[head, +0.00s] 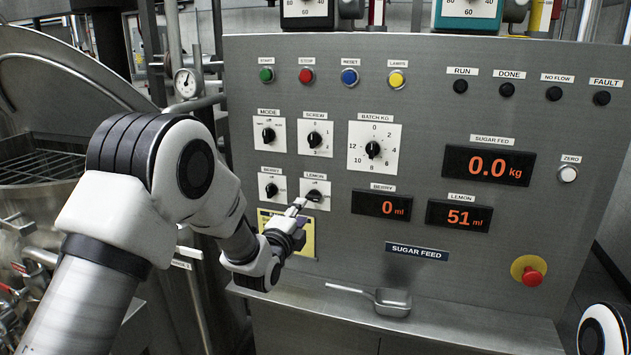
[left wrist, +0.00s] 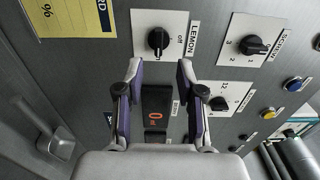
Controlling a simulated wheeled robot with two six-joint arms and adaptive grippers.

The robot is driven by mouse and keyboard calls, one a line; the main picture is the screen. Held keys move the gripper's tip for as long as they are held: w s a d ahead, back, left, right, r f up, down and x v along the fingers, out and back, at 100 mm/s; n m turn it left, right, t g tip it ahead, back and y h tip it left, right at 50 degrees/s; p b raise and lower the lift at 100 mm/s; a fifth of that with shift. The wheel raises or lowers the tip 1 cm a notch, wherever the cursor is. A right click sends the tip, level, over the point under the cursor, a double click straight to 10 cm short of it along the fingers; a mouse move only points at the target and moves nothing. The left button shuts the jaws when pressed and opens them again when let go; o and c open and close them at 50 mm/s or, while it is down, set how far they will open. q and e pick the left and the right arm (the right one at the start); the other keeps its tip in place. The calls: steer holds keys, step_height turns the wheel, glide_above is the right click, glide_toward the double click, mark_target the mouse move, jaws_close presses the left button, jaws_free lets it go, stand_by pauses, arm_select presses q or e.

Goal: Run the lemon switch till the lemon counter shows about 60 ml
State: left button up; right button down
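The lemon switch (head: 314,196) is a black knob on a white plate on the grey panel; it also shows in the left wrist view (left wrist: 158,40). The lemon counter (head: 458,216) reads 51 ml in orange digits. My left gripper (head: 299,206) is close in front of the lemon switch, at its lower left in the head view. In the left wrist view its two fingers (left wrist: 158,70) are apart, with nothing between them; the knob is beyond the tips. My right gripper is out of view.
The berry counter (head: 381,205) reads 0 ml. A metal scoop (head: 391,301) lies on the ledge below. A red emergency button (head: 531,275) is at lower right.

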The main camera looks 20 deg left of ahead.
mark_target(312, 199)
arm_select(q)
steer(key=w+p, duration=0.1)
steer(key=w, duration=0.2)
steer(key=w+p, duration=0.1)
steer(key=w, duration=0.3)
steer(key=shift+w+d+f, duration=0.15)
steer(key=shift+w+d, duration=0.05)
steer(key=shift+w, duration=0.1)
steer(key=shift+s, duration=0.1)
jaws_close()
